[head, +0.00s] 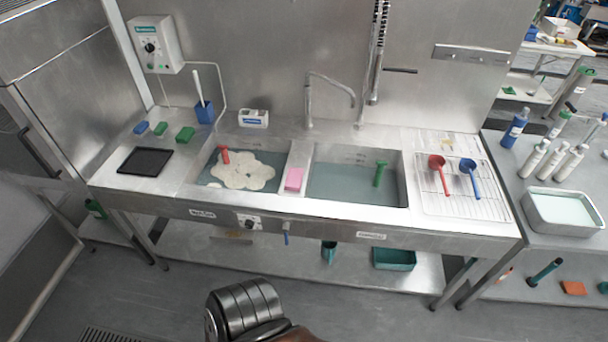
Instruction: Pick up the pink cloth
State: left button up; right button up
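The pink cloth (295,180) is a small folded-looking rectangle. It lies on the steel divider between the two sink basins, near the front edge of the sink unit. It is fully visible and nothing touches it from above. Neither of my grippers shows in the head view.
The left basin (205,179) holds foam (243,172) and a red-handled tool (224,154). The right basin (335,184) holds water and a green tool (380,173). A curved faucet (330,82) stands behind. Red (437,163) and blue (469,167) scoops lie on the rack at right.

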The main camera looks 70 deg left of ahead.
aim_at(294, 176)
jog(key=u, duration=0.4)
jog(key=i, duration=0.7)
jog(key=u, duration=0.65)
